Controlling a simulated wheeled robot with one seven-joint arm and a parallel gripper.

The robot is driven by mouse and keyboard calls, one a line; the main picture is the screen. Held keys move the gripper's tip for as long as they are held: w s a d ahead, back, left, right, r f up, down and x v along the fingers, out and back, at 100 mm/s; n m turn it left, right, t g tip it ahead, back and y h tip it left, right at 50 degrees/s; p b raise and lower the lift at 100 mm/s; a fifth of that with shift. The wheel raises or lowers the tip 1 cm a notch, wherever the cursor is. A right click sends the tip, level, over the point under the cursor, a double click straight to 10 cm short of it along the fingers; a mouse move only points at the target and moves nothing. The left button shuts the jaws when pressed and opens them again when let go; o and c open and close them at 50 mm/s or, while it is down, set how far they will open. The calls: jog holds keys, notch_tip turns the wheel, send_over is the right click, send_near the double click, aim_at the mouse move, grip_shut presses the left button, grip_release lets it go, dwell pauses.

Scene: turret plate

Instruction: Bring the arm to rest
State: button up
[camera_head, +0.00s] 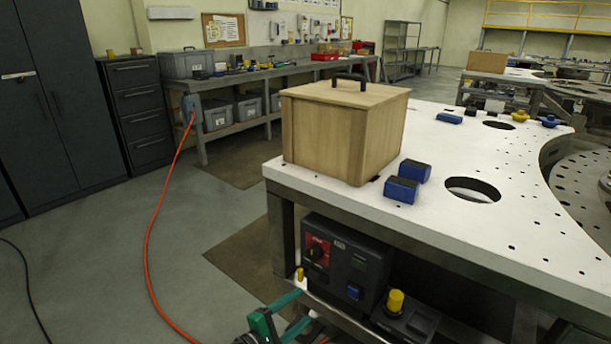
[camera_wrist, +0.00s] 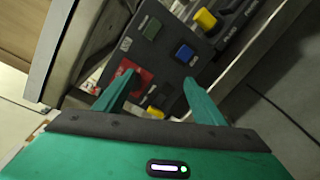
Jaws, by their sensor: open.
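My gripper (camera_head: 285,311) shows at the bottom of the head view, low in front of the white-topped table, near the control box (camera_head: 345,262) under the tabletop. In the wrist view my gripper (camera_wrist: 157,82) has its two green fingers spread apart with nothing held between them. The dark control panel (camera_wrist: 160,60) with a red patch, green and blue buttons and yellow knobs lies beyond the fingers. I cannot tell how close the fingertips are to it.
The white tabletop (camera_head: 455,215) carries a wooden box (camera_head: 345,130) with a black handle and blue blocks (camera_head: 401,190). A yellow knob (camera_head: 395,301) is on a lower box. An orange hose (camera_head: 150,235) crosses the floor. Open floor (camera_head: 95,270) lies to the left.

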jog(key=w+d+r+m+g+y, duration=0.1)
jog(key=d+r+m+g, duration=0.35)
jog(key=d, duration=0.35)
jog(key=w+d+r+m+g+y, duration=0.1)
jog(key=d+r+m+g+y, duration=0.15)
jog(key=d+r+g, duration=0.4)
jog(key=s+d+r+m+y, duration=0.3)
jog(key=d+r, duration=0.3)
jog(key=d, duration=0.1)
jog(key=s+d+r+m+y, duration=0.3)
jog(key=s+d+r, duration=0.1)
jog(key=d+r, duration=0.3)
jog(key=s+d+r+m+t+y, duration=0.2)
jog(key=s+d+r+t, duration=0.15)
jog(key=s+r, duration=0.45)
jog(key=s+d+f+m+g, duration=0.1)
jog(key=s+d+m+g, duration=0.1)
jog(key=s+d, duration=0.3)
jog(key=s+d+f+m+g, duration=0.1)
jog(key=s+d+m, duration=0.3)
jog(key=s, duration=0.8)
jog(key=shift+d+g, duration=0.85)
jog(key=shift+d, duration=0.3)
